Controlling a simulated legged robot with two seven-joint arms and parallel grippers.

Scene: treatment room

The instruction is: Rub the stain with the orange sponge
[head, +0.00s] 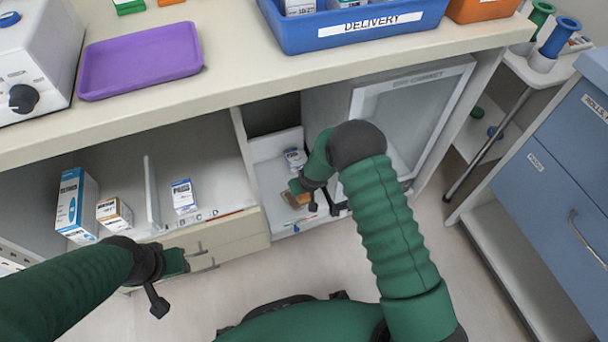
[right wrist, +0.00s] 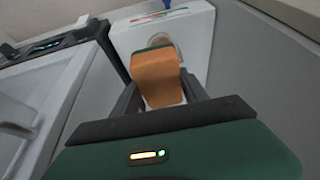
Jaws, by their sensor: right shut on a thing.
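The orange sponge (right wrist: 158,78), with a dark green layer at its far end, is between the fingers of my right gripper (right wrist: 165,95) in the right wrist view. In the head view my right gripper (head: 320,200) is low inside the open cabinet, and the sponge (head: 297,200) is partly hidden by it. A dull brownish patch (right wrist: 163,39), which looks like the stain, shows on the white surface just past the sponge's far end. The sponge covers part of it; contact is unclear. My left gripper (head: 165,280) is in front of the drawers, away from the sponge; its finger opening is unclear.
A small white-and-blue container (head: 294,159) stands behind my right gripper in the cabinet. The open cabinet door (head: 415,105) is to the right. Boxes (head: 75,203) stand on the left shelf. A purple tray (head: 140,60) and blue delivery bin (head: 345,32) are on the counter above.

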